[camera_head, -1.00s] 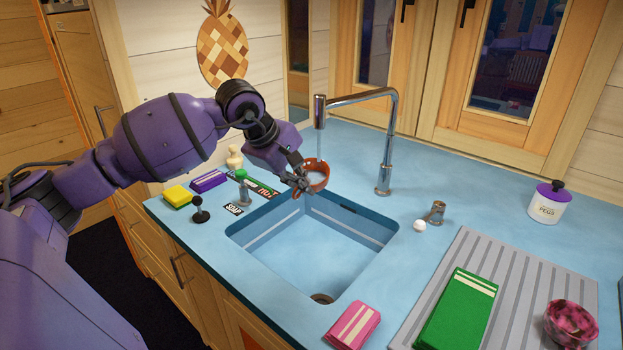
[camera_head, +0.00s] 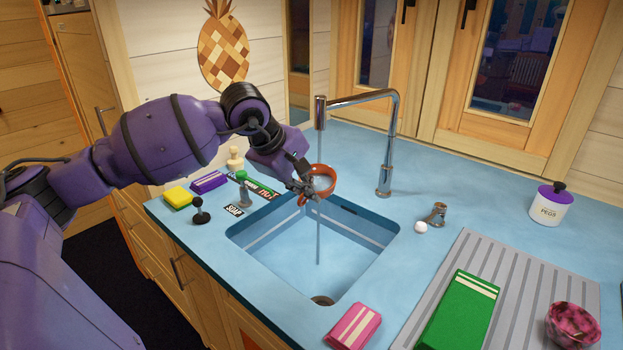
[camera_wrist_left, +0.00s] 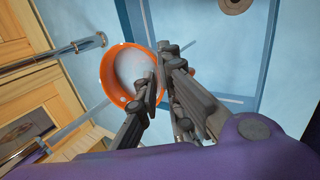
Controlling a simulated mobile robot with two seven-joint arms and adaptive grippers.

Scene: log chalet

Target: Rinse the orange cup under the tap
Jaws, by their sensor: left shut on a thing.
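The orange cup (camera_head: 332,182) is tipped over the back left part of the sink (camera_head: 268,243), its opening turned partly sideways. My left gripper (camera_head: 307,188) is shut on the cup's near left side. In the left wrist view the fingers (camera_wrist_left: 158,88) pinch the cup's wall (camera_wrist_left: 110,82), and its pale inside shows white spots. The chrome tap (camera_head: 387,150) arches over the sink with its spout above the cup. A thin stream of water (camera_head: 318,235) runs from it past the cup to the sink floor. Whether it still touches the cup is unclear. My right gripper is out of view.
A pink packet (camera_head: 353,327) lies at the front. A ribbed drainer (camera_head: 530,290) holds a green packet (camera_head: 458,315) and a patterned bowl (camera_head: 571,325).

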